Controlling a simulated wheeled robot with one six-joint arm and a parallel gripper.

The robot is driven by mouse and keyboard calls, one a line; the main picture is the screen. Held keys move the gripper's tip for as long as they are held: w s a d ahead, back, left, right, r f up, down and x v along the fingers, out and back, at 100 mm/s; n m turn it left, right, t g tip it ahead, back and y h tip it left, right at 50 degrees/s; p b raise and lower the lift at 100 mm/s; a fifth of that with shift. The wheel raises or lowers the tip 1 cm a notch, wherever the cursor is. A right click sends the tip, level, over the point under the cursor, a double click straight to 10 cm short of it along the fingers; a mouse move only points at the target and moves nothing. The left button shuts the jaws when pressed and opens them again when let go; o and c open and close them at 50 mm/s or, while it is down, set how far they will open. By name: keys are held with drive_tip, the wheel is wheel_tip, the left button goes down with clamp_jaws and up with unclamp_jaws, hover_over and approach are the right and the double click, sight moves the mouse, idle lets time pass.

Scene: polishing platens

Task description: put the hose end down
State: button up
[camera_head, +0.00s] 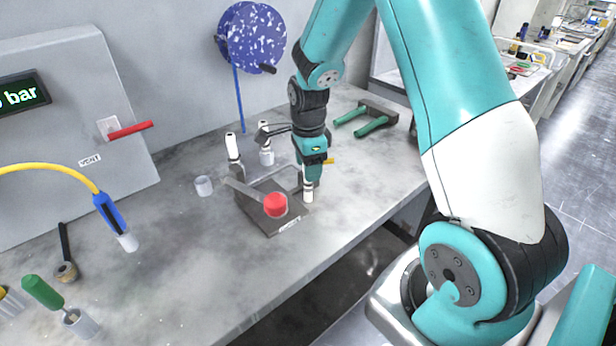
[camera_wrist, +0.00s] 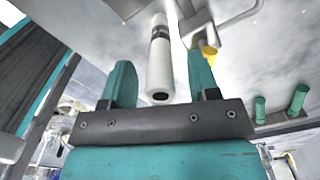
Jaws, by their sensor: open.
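The hose end (camera_head: 108,214), a blue grip with a white tip, is on a yellow hose (camera_head: 55,168) at the left of the bench, well away from my gripper. Its tip appears to touch the bench top. My gripper (camera_head: 310,190) points down at the right side of a dark fixture (camera_head: 272,222) with a red round piece (camera_head: 275,204) on it. In the wrist view my gripper (camera_wrist: 162,85) is open, with a white cylindrical handle (camera_wrist: 160,60) between its fingers. The cylinder does not look clamped.
Other white-handled clamps (camera_head: 233,147) stand around the fixture. Green-handled pliers or a similar tool (camera_head: 368,122) lies behind. A grey cabinet (camera_head: 60,130) with a red lever (camera_head: 130,130) is at left. A green-handled tool (camera_head: 42,292) stands in front. The bench between cabinet and fixture is mostly clear.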

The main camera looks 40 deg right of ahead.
drive_tip(key=shift+f, duration=0.9)
clamp_jaws()
